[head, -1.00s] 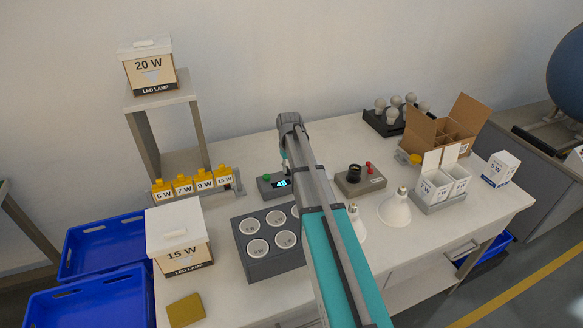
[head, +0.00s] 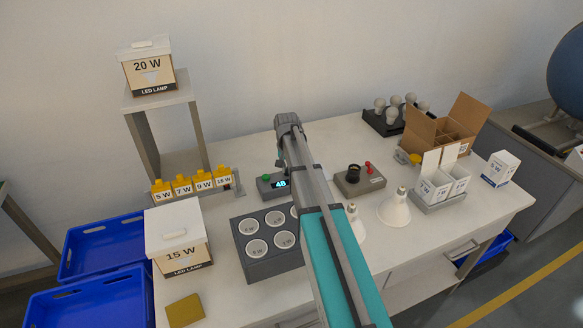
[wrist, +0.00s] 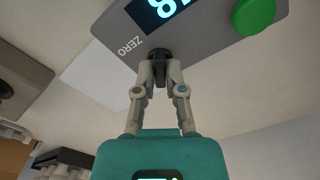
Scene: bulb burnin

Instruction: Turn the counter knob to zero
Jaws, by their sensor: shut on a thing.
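The counter is a dark grey box (head: 263,187) with a lit blue display reading 48 and a green button (head: 266,177). It stands on the table, partly behind my arm. In the wrist view the counter face (wrist: 205,42) fills the top, with part of the display (wrist: 160,10) and the word ZERO printed beside the knob. My gripper (wrist: 158,66) is shut on the small black counter knob (wrist: 159,53). In the head view my arm hides the knob and fingertips.
A grey block with several round sockets (head: 262,262) stands in front of the counter. Another grey box (head: 360,181) with a black knob and red part stands to the right. White lamps (head: 394,210) are near it. Yellow-topped wattage bins (head: 183,186) stand left.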

